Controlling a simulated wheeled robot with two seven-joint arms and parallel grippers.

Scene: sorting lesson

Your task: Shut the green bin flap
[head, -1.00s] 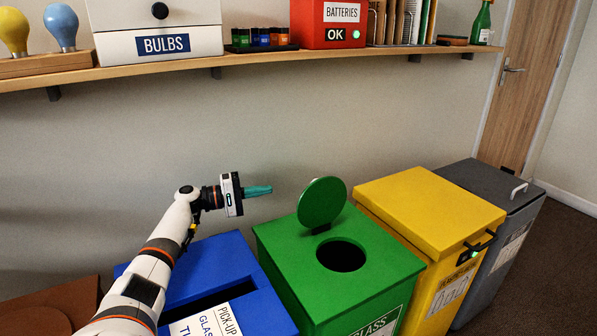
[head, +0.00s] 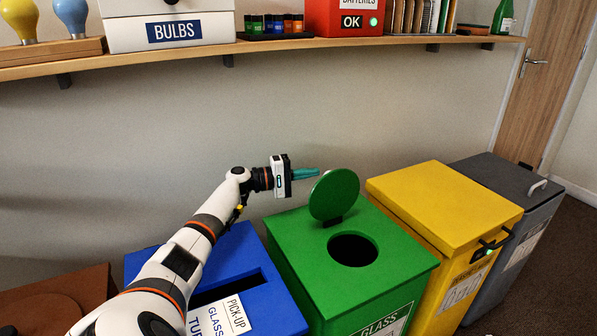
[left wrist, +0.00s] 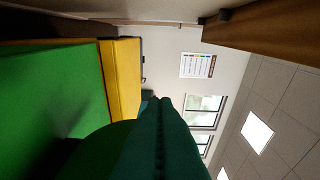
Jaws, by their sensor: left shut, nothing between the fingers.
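The green bin (head: 300,255) stands in the middle of the row. Its round green flap (head: 335,195) is open, standing up and tilted behind the round hole (head: 352,249) in the lid. My left gripper (head: 312,173) is shut and empty, its teal fingers pointing right, at the upper left of the flap. In the head view the fingertips end close to the flap's edge; I cannot tell whether they touch. In the left wrist view the shut fingers (left wrist: 158,130) stand before a dark green round shape, the flap (left wrist: 100,145). My right gripper is not in view.
A blue bin (head: 235,255) is left of the green bin, under my left arm. A yellow bin (head: 445,205) and a grey bin (head: 510,185) stand to the right. A wooden shelf (head: 200,59) with boxes runs along the wall above. The wall space between is free.

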